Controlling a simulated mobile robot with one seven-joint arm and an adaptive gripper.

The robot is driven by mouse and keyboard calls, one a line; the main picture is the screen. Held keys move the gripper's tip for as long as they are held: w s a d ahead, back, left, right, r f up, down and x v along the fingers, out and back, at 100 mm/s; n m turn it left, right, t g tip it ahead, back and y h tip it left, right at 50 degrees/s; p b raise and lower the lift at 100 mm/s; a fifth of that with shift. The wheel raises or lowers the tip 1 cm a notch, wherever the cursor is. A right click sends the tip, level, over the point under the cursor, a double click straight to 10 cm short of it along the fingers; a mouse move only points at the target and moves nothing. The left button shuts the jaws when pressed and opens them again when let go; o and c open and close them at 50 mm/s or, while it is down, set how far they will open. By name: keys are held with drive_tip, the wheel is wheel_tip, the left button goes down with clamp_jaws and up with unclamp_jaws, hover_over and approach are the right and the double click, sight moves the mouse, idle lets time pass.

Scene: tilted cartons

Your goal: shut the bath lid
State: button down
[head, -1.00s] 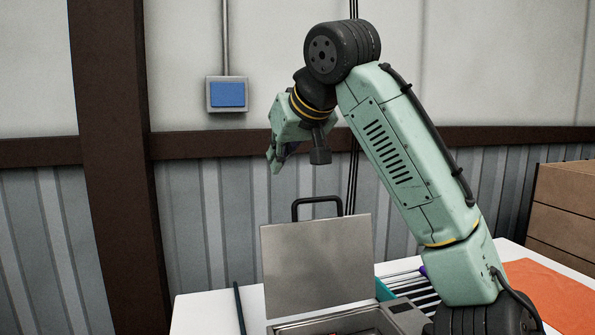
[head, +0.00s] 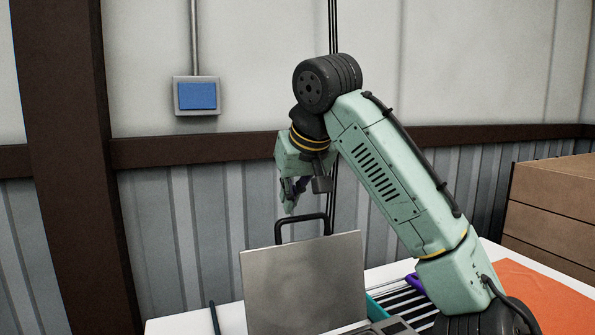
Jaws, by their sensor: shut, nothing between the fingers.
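The bath lid (head: 305,286) is a flat grey metal panel standing open and nearly upright, with a black loop handle (head: 302,220) on its top edge. The bath's body is mostly below the picture's edge; a corner with a control panel (head: 393,326) shows at lower right of the lid. My gripper (head: 291,207) points down and is shut and empty, just above and left of the handle. It appears apart from the handle, though the depth between them is hard to judge.
The white table (head: 170,325) carries a dark rod (head: 214,318) left of the lid. Right of the lid are a teal item (head: 376,308), a striped rack (head: 400,300) and an orange mat (head: 545,292). Brown cartons (head: 553,210) stand at far right. A blue wall box (head: 197,95) hangs behind.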

drive_tip(key=s, duration=0.1)
drive_tip(key=s+d, duration=0.1)
drive_tip(key=s, duration=0.1)
drive_tip(key=shift+s+d+r+p, duration=0.2)
drive_tip(key=shift+s+d+p, duration=0.05)
drive_tip(key=shift+s+p, duration=0.15)
